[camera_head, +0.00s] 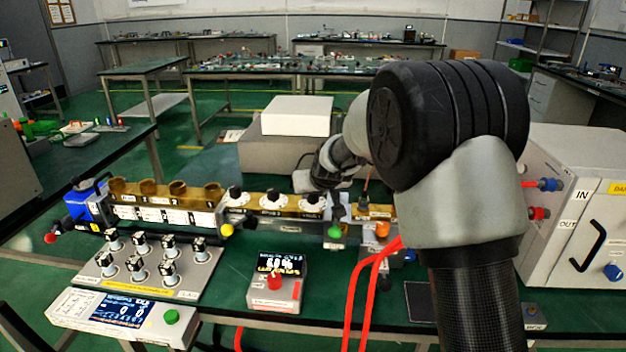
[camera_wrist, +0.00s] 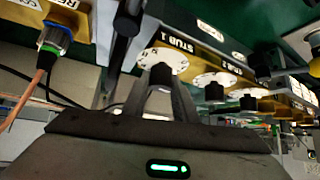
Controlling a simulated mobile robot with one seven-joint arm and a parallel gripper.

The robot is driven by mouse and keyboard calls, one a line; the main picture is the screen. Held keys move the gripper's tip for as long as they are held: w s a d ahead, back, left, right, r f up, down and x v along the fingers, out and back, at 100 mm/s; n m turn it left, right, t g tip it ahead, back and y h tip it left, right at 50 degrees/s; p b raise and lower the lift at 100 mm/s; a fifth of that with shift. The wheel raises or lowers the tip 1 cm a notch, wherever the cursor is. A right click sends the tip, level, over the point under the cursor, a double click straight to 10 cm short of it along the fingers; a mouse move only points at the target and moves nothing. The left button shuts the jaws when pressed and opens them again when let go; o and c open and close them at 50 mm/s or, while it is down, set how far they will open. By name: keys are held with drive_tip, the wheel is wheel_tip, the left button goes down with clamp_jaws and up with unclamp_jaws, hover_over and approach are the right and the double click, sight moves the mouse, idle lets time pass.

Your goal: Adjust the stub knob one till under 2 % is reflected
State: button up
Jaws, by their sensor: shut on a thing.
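The stub one knob is a black knob (camera_wrist: 161,75) on a round white dial marked "STUB 1" in the wrist view. My gripper (camera_wrist: 160,88) is shut on it, with one finger on each side. In the head view, the stub one dial (camera_head: 311,203) sits at the right end of the row of white dials, and my gripper's tips are largely hidden there by my wrist. The reflected-power meter (camera_head: 279,264) is a small box with a red knob; its display seems to read 6.0 %.
Two other stub dials (camera_head: 236,196) stand left along the brass waveguide, close to my gripper. Red cables (camera_head: 362,280) hang beside my arm. A large cabinet (camera_head: 590,210) stands right.

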drive_tip(key=shift+a+r+m+h+p, duration=0.15)
drive_tip(key=shift+m+h+p, duration=0.7)
drive_tip(key=shift+p, duration=0.95)
drive_tip(key=shift+m, duration=0.25)
drive_tip(key=shift+p, duration=0.4)
drive_tip(key=o, duration=1)
drive_tip(key=shift+f, duration=0.2)
drive_tip(key=shift+o, duration=0.2)
drive_tip(key=shift+r, duration=0.1)
drive_tip(key=p+v, duration=0.4)
drive_tip(key=v, duration=1.3)
drive_tip(key=shift+s, duration=0.35)
